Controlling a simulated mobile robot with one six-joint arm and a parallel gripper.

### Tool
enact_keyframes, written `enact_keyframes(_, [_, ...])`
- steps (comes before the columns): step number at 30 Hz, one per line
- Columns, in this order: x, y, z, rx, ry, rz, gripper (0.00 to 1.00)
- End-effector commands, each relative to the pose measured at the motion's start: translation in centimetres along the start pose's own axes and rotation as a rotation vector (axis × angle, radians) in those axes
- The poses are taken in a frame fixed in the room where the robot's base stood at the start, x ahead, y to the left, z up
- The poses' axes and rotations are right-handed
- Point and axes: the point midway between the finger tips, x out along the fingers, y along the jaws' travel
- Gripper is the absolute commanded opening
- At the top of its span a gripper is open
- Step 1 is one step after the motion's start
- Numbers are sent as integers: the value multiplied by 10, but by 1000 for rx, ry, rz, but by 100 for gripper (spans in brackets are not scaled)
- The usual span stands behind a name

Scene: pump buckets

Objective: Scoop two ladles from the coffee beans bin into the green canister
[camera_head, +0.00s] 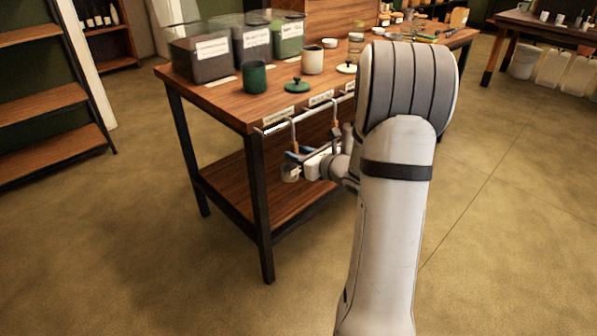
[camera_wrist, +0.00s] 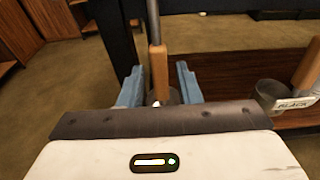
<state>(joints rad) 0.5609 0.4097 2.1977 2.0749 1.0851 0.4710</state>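My gripper (camera_wrist: 160,84) is open, its two blue fingers on either side of a ladle's wooden handle (camera_wrist: 158,70), with a small gap on each side. In the head view my gripper (camera_head: 297,157) is below the table's front edge by the hanging ladles. The green canister (camera_head: 255,78) stands uncovered on the tabletop near its front; a green lid (camera_head: 298,86) lies to its right. Clear bins stand behind it: a left bin (camera_head: 201,66) with dark contents, a middle bin (camera_head: 250,50) and a right bin (camera_head: 287,48). Their labels are too small to read.
A cream canister (camera_head: 312,60) and its pale lid (camera_head: 347,68) stand right of the green lid. Another ladle's cup (camera_wrist: 268,93) and a tag reading "BLACK" (camera_wrist: 296,103) are to the right of my gripper. A lower shelf (camera_head: 240,190) lies below. Shelves (camera_head: 50,90) stand at left.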

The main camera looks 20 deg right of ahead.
Motion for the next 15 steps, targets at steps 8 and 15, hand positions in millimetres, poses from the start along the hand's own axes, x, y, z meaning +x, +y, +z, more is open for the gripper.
enact_keyframes(8, [0, 0, 0, 0, 0, 1, 8])
enact_keyframes(15, [0, 1, 0, -1, 0, 1, 0])
